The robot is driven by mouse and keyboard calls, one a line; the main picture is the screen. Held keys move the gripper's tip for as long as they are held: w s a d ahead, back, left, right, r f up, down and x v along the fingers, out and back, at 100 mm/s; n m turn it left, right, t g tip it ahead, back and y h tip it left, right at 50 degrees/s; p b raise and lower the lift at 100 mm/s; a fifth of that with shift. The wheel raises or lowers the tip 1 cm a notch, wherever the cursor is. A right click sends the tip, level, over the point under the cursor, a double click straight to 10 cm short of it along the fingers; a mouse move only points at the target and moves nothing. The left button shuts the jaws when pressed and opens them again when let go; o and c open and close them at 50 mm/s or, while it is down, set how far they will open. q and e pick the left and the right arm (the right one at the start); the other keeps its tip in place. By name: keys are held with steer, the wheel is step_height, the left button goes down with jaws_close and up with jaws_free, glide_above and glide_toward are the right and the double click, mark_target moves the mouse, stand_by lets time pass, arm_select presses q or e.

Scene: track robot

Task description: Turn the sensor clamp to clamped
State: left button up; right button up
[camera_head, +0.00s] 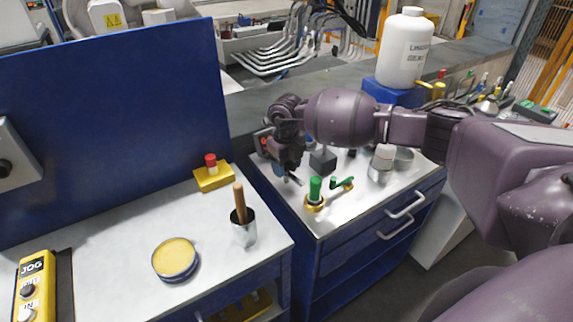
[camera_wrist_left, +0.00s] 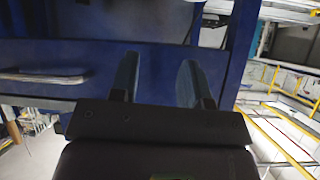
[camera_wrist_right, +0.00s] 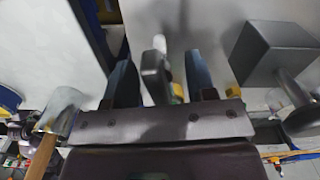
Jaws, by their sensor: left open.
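My right gripper (camera_head: 293,179) is low over the back left part of the right worktop, left of a green upright handle (camera_head: 315,188). In the right wrist view its two fingers (camera_wrist_right: 160,80) are apart. A grey, narrow, lever-like piece (camera_wrist_right: 155,78) shows between them, with a gap on the right; I cannot tell whether it is the sensor clamp. The gripper hides this spot in the head view. A second green handle (camera_head: 341,183) lies low beside the upright one. My left gripper (camera_wrist_left: 158,80) is open and empty before a blue drawer cabinet (camera_wrist_left: 100,20).
A dark block (camera_head: 322,160) stands close right of my right gripper; it also shows in the right wrist view (camera_wrist_right: 275,48). Metal cups (camera_head: 379,170) stand farther right. On the left table are a cup with a wooden handle (camera_head: 244,234) and a yellow-topped tin (camera_head: 175,260).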

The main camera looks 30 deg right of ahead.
step_height(320, 180, up, 11)
steer(key=shift+f, duration=0.1)
stand_by(0.6)
stand_by(0.4)
steer(key=shift+s+f, duration=0.1)
